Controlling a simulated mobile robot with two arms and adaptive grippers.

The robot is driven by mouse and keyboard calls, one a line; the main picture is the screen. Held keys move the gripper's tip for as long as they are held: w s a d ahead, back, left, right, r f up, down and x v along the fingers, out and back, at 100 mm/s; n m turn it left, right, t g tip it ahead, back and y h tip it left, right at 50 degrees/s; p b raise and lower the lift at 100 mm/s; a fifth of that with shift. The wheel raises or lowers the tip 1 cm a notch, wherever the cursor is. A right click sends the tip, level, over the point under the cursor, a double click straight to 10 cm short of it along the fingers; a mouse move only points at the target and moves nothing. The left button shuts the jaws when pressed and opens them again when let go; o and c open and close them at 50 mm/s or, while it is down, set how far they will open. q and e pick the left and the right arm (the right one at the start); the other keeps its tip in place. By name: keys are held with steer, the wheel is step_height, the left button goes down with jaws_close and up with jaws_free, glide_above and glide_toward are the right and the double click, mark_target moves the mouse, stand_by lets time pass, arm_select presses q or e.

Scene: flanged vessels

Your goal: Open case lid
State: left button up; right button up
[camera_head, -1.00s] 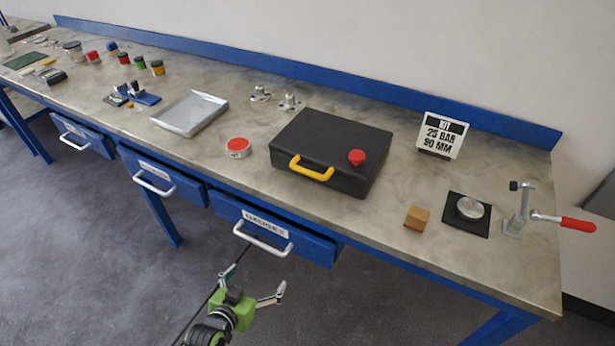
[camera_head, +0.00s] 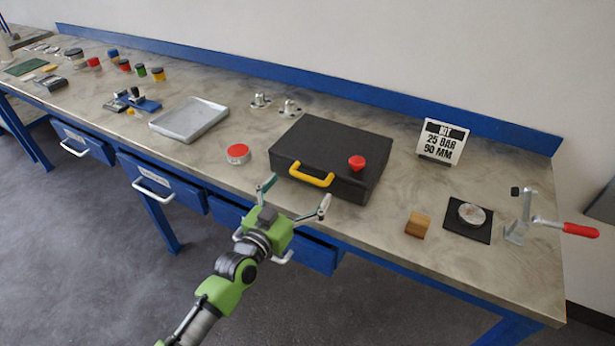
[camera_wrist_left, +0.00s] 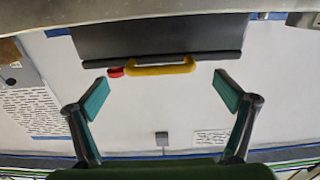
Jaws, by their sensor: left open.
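The black case (camera_head: 325,142) lies flat on the bench with its lid shut. A yellow handle (camera_head: 311,174) is on its front edge and a red knob (camera_head: 357,162) is on its top near the front right. My left gripper (camera_head: 296,194) is open and empty, just in front of the case at the bench's front edge, its fingers apart from the handle. In the left wrist view the handle (camera_wrist_left: 160,69) lies between and beyond the open fingers, with the dark case (camera_wrist_left: 155,38) above it. My right gripper is not in view.
A red-topped round tin (camera_head: 238,153) stands left of the case, and a metal tray (camera_head: 189,119) farther left. A wooden block (camera_head: 417,224), a sign (camera_head: 442,142) and a red-handled clamp (camera_head: 520,220) are to the right. A blue drawer (camera_head: 318,253) under the bench sticks out.

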mark_target(306, 180)
arm_select(q)
steer(key=shift+x, duration=2.2)
